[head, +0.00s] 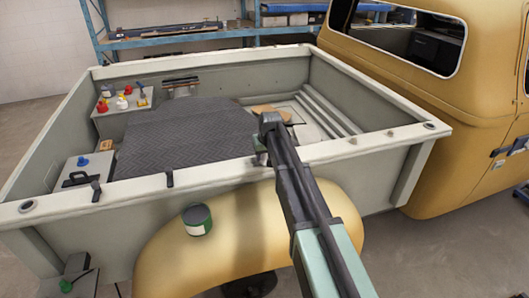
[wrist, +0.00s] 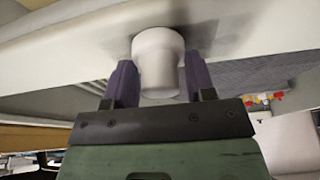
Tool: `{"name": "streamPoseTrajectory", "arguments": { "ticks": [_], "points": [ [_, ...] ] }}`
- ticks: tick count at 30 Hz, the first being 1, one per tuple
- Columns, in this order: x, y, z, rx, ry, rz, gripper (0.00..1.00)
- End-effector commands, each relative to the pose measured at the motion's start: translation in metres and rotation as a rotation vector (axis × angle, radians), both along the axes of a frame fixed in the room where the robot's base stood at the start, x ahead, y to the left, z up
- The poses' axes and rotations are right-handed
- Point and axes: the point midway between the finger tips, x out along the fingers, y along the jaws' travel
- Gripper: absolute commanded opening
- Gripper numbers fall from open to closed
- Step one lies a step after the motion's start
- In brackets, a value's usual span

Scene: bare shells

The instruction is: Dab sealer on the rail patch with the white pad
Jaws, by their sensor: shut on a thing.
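My gripper (wrist: 160,85) is shut on the white pad (wrist: 158,62), a pale round-headed piece held between two dark fingers in the wrist view. The pad's wide end is at the pale rail (wrist: 60,52), in front of a darker grey smudged patch (wrist: 203,38). I cannot tell whether pad and rail touch. In the head view my gripper (head: 262,152) is over the near bed rail (head: 225,170), largely hidden by my arm; the pad cannot be made out there. A dark-topped can with a green label (head: 198,220) stands on the yellow fender.
The truck bed holds a dark ribbed mat (head: 175,138), a box with coloured bottles (head: 122,105) and a grey case (head: 82,172). Small dark clips (head: 170,178) stand on the near rail to the left. The yellow cab (head: 450,110) rises at right.

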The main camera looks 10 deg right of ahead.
Motion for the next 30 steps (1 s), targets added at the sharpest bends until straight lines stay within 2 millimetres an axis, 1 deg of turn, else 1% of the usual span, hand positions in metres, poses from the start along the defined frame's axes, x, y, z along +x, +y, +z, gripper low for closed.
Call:
{"name": "streamPoseTrajectory", "arguments": {
  "ticks": [1,3,6,8,13,18,21,25,28,30],
  "points": [
    [-0.009,0.0,0.0,0.0,0.002,0.0,0.31],
    [-0.017,-0.001,0.0,0.0,0.002,0.0,0.31],
    [-0.026,-0.001,0.001,0.0,0.002,0.0,0.31],
    [-0.028,-0.001,0.001,0.0,0.002,0.0,0.31],
    [-0.027,-0.004,0.001,0.0,0.001,-0.001,0.31],
    [-0.026,-0.02,-0.001,0.001,0.001,-0.002,0.31],
    [-0.025,-0.026,-0.001,0.0,0.001,-0.001,0.31],
    [-0.025,-0.026,-0.001,0.0,0.001,-0.001,0.31],
    [-0.018,-0.026,0.0,0.0,0.001,0.0,0.31],
    [-0.01,-0.025,0.0,0.0,0.001,0.0,0.31]
  ]
}}
